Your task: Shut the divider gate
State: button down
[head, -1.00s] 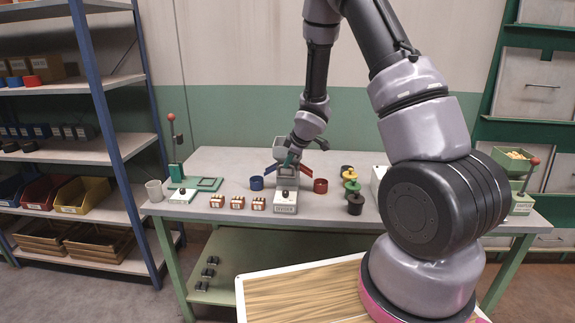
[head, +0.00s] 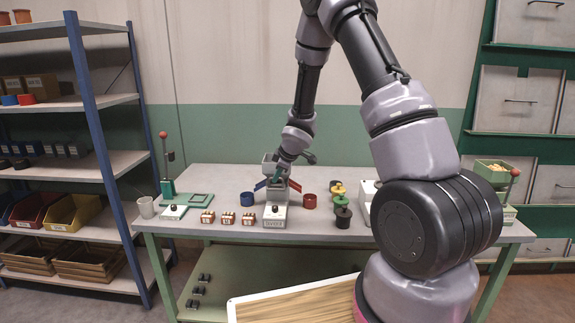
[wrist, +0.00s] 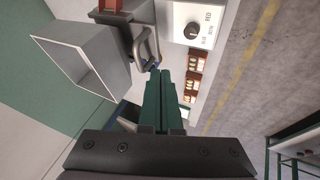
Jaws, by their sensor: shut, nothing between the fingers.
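The sorting hopper stands at the middle of the bench, with a grey bin (head: 268,165) on top, a blue chute (head: 260,185) and a red chute (head: 295,185). In the wrist view its grey bin (wrist: 80,65) is at the left and the red chute (wrist: 112,8) at the top. A bent metal handle (wrist: 148,50) stands out there; I cannot tell for sure that it belongs to the divider gate. My gripper (wrist: 165,74) has its green fingers together and empty, tips close beside this handle; contact is unclear. In the head view my gripper (head: 281,176) hides part of the hopper.
A white dial box (head: 275,216) stands in front of the hopper, with a blue cup (head: 247,199) and a red cup (head: 309,201) at its sides. Small labelled blocks (head: 228,218) lie left, stacked spools (head: 341,212) right. A blue-posted shelf (head: 88,120) is at left.

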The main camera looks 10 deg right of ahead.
jog(key=s+d+r+m+h, duration=0.1)
jog(key=s+d+r+m, duration=0.2)
jog(key=s+r, duration=0.35)
jog(key=s+d+r+m+t+h, duration=0.1)
jog(key=s+d+r+m+h, duration=0.2)
jog(key=r, duration=0.7)
jog(key=s+d+r+m, duration=0.35)
jog(key=s+r, duration=0.25)
jog(key=r, duration=0.2)
jog(key=s+a+r+m+y, duration=0.1)
jog(key=s+r+m, duration=0.3)
jog(key=s, duration=0.5)
jog(key=s+a+r+m+y, duration=0.2)
jog(key=s+a+r+m, duration=0.1)
jog(key=s, duration=0.7)
jog(key=shift+s+r+m+y, duration=0.3)
jog(key=shift+r+m, duration=0.15)
jog(key=shift+r, duration=0.25)
jog(key=shift+a, duration=0.1)
